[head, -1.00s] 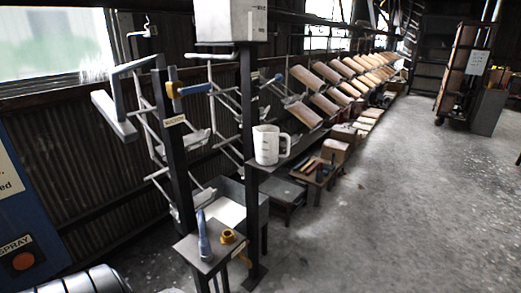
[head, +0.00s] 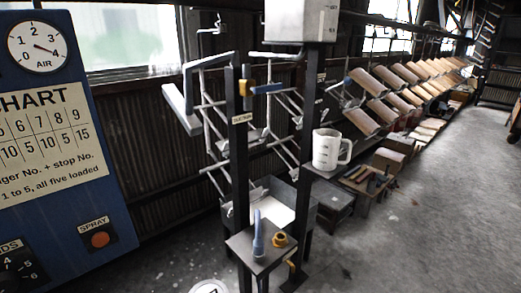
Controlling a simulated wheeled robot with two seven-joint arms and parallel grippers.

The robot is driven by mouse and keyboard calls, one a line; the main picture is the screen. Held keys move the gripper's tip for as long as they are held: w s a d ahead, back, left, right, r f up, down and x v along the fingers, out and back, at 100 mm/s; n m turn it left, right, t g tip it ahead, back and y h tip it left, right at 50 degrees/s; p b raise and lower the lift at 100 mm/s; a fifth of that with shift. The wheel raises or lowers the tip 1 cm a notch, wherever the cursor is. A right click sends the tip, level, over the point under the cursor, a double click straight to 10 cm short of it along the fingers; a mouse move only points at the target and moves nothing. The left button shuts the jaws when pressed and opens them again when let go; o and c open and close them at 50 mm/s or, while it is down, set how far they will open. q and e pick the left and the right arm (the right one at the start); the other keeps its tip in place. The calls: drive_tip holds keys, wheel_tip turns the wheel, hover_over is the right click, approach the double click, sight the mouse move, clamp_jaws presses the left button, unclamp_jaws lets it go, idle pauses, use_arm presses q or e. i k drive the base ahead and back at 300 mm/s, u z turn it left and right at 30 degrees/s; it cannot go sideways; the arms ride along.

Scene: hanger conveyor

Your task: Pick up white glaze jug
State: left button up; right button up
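The white glaze jug (head: 326,150) stands upright on a small dark shelf on the post, right of centre in the head view. Its handle points to the right and it has dark markings on its side. Neither of my grippers shows in the head view, and nothing is seen touching the jug.
A blue panel (head: 62,215) with an air gauge (head: 37,47) and chart stands at left. A small stand (head: 262,262) in front holds a blue-handled tool (head: 258,232) and a yellow ring (head: 280,240). A white box (head: 301,20) sits above the jug. Tilted boards line the wall; floor at right is clear.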

sight(327, 142)
drive_tip(key=u, duration=0.2)
drive_tip(key=i, duration=1)
